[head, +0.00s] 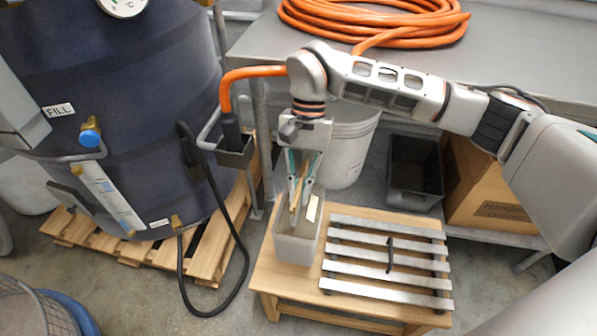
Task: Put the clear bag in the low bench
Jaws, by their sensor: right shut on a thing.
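My right gripper (300,190) points down into a grey bin (297,249) that stands at the left end of the low wooden bench (262,277). It is shut on a thin tan thing (295,216) between its fingers, inside the bin's mouth. I cannot make out whether this is part of the clear bag; no clear bag shows plainly. A pale yellow piece (312,208) shows beside the fingers in the bin. The bin hides its own lower contents. My left gripper is not in view.
A slatted metal rack (385,262) with a dark handle covers the bench's right part. A white bucket (348,150), a dark crate (414,172) and a cardboard box (485,190) stand behind. A dark tank (130,110) on a pallet and a black hose (240,255) are left.

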